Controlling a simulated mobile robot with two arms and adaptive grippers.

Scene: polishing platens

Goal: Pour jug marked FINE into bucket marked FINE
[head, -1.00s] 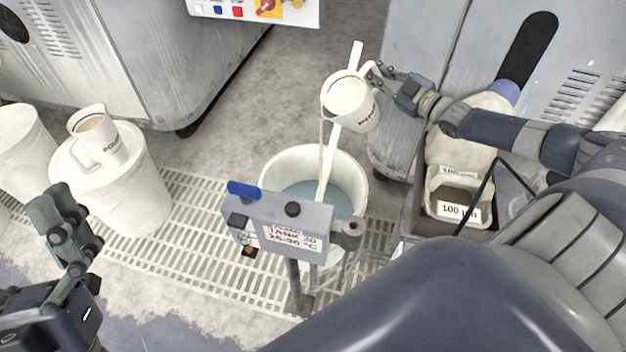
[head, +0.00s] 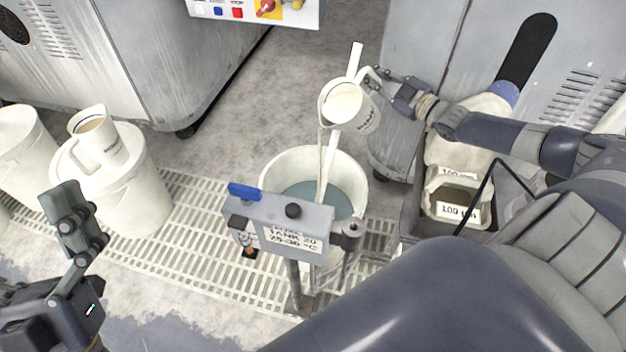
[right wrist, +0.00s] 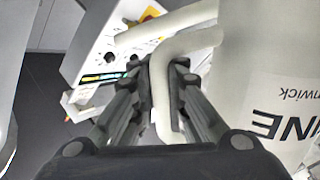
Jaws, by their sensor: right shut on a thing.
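The white jug (head: 345,108) is tilted over the open white bucket (head: 275,170), and a thin greyish stream runs from its lip down into the bucket. Part of its marking, "INE", shows upside down on the jug in the right wrist view (right wrist: 285,95). My right gripper (head: 374,78) is shut on the jug's handle, which also shows between the fingers in the right wrist view (right wrist: 165,90). The bucket holds blue-grey liquid, and its marking is not visible. My left gripper (head: 72,215) is at the lower left, away from the jug; its finger gap is unclear.
A white paddle (head: 356,60) stands in the bucket. Another jug (head: 95,138) stands on a lidded bucket (head: 140,200) at left. A container marked 100 (head: 458,212) is at right.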

